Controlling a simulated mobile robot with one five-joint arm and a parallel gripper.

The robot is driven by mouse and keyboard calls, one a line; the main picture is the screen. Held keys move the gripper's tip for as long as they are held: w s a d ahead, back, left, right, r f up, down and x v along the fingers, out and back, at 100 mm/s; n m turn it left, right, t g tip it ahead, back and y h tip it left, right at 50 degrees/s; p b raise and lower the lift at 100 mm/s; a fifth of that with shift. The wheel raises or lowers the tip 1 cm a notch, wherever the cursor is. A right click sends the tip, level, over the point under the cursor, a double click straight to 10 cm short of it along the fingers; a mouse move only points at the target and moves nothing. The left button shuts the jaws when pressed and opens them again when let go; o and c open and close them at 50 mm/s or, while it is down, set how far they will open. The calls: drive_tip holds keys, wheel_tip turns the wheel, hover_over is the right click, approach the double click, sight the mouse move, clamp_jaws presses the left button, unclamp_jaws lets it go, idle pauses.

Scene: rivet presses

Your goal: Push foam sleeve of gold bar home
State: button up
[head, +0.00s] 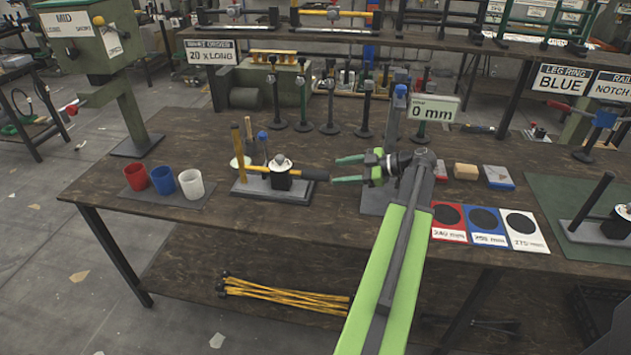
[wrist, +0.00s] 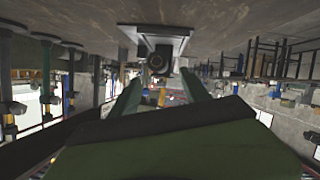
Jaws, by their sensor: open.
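A gold bar (head: 259,168) lies roughly level across a fixture with a grey base (head: 272,194) on the bench. A dark sleeve (head: 315,175) covers its right end. How far the sleeve sits along the bar is too small to tell. My gripper (head: 337,170) is open and empty, just right of the sleeve end, its green fingers pointing left at it. In the wrist view a round dark end (wrist: 157,63) faces me beyond the two fingers (wrist: 160,88), near the middle between them. No contact with the sleeve shows.
Red (head: 136,177), blue (head: 163,180) and white cups (head: 191,184) stand at the left. Several dark posts (head: 329,105) stand behind the fixture. A 0 mm display (head: 435,107) is behind my arm. Labelled colour pads (head: 486,219) lie at the right. The bench front before the fixture is clear.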

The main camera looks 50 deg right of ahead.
sight(320, 174)
drive_tip(key=b+x, duration=0.2)
drive_tip(key=x, duration=0.7)
clamp_jaws()
idle(1.1)
